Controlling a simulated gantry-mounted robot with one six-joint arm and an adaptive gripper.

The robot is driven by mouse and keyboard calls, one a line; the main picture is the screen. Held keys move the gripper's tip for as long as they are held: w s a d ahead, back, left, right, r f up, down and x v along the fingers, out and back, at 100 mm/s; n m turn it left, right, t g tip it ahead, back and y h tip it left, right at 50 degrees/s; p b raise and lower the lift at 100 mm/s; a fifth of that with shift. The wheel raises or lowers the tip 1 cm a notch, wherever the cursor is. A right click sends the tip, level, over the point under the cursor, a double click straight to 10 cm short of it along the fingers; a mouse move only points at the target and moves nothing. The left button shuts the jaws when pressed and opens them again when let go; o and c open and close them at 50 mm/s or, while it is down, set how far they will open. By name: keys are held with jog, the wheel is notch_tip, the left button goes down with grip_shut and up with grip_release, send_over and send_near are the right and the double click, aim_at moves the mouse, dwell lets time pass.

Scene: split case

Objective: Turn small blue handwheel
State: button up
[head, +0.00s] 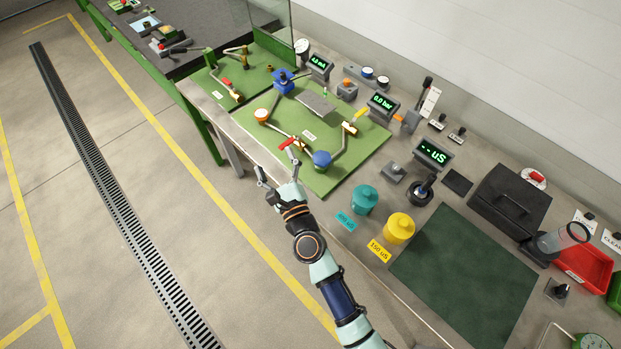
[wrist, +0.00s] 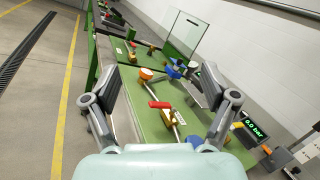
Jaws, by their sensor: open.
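A small blue handwheel (head: 321,158) sits on a bent pipe at the near right part of the green panel (head: 345,178) in the head view. In the wrist view a bit of blue (wrist: 194,141) shows low beside the right finger, mostly hidden; it looks like the same wheel. My gripper (head: 276,162) is open and empty, to the left of the wheel and apart from it, near the panel's front edge. Its two spread fingers (wrist: 160,80) frame the panel in the wrist view.
A red lever (head: 289,143) stands close to my fingertips, left of the wheel. An orange handwheel (head: 262,114) and a blue block (head: 283,85) are farther back. Teal (head: 364,199) and yellow (head: 399,229) canisters stand to the right. The floor at left is clear.

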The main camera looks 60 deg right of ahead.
aim_at(325, 166)
jog(key=s+d+f+m+g+h, duration=0.1)
jog(key=s+d+f+m+g, duration=0.1)
jog(key=s+d+f+m, duration=0.1)
jog(key=s+d+f+m+g+h+b, duration=0.1)
jog(key=s+d+f+m+g, duration=0.2)
jog(key=f, duration=0.3)
jog(key=s+d+f+m+g+h+b, duration=0.1)
jog(key=s+d+f+m+g, duration=0.1)
jog(key=s+d+f+m, duration=0.1)
jog(key=shift+s+f+m+g+h, duration=0.15)
jog(key=shift+f+m+h, duration=0.05)
jog(key=shift+f+m, duration=0.2)
jog(key=shift+s+f+m+g+h, duration=0.1)
jog(key=shift+f+m+g+h, duration=0.1)
jog(key=shift+f+m, duration=0.2)
jog(key=b+x, duration=0.1)
jog(key=x, duration=0.3)
jog(key=b+x, duration=0.1)
jog(key=x, duration=0.3)
jog(key=shift+w+a+r, duration=0.15)
jog(key=shift+r, duration=0.05)
jog(key=c, duration=1.2)
jog(key=shift+o, duration=0.2)
jog(key=shift+n+t+y, duration=0.5)
jog(key=shift+n+t, duration=0.2)
jog(key=shift+t, duration=0.35)
jog(key=shift+n+t+y+b, duration=0.3)
jog(key=shift+n+t+y, duration=0.6)
jog(key=shift+t, duration=0.2)
